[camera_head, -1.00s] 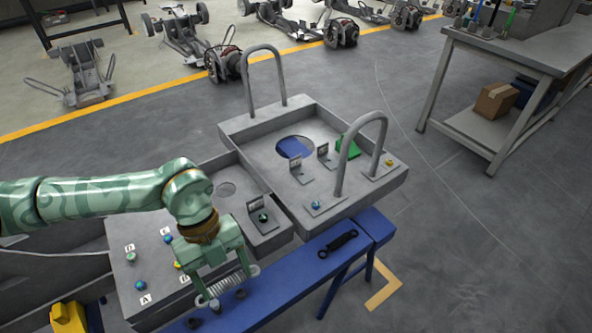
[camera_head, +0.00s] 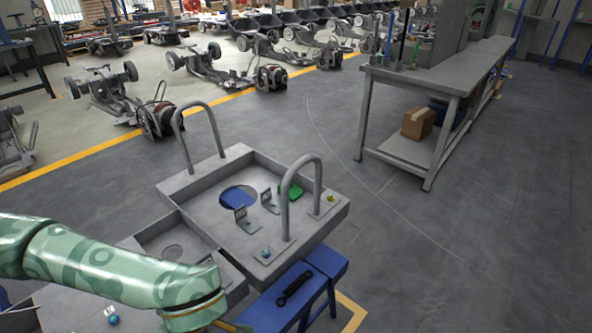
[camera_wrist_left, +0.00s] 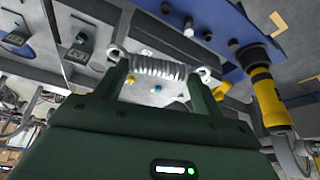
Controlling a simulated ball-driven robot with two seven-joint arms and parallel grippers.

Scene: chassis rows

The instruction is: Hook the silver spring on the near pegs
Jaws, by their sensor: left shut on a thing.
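The silver spring (camera_wrist_left: 160,68) is a coil with a ring at each end. In the left wrist view it lies across the two green fingers of my left gripper (camera_wrist_left: 158,82), which is shut on it. In the head view my left arm comes in from the left, and its gripper and the spring are below the picture's edge. The grey tray (camera_head: 196,184) has two upright brackets, one nearer (camera_head: 243,219) and one farther (camera_head: 269,201). A blue-topped peg (camera_head: 265,253) stands at its near corner and a yellow-topped one (camera_head: 330,198) at its right. I cannot tell which pegs are the near ones.
Two tall grey hoops (camera_head: 297,165) rise from the tray. A dark wrench-like tool (camera_head: 294,288) lies on the blue bench (camera_head: 262,312). A yellow-and-black tool (camera_wrist_left: 266,95) is close to my gripper in the wrist view. Floor to the right is open, before a grey workbench (camera_head: 445,75).

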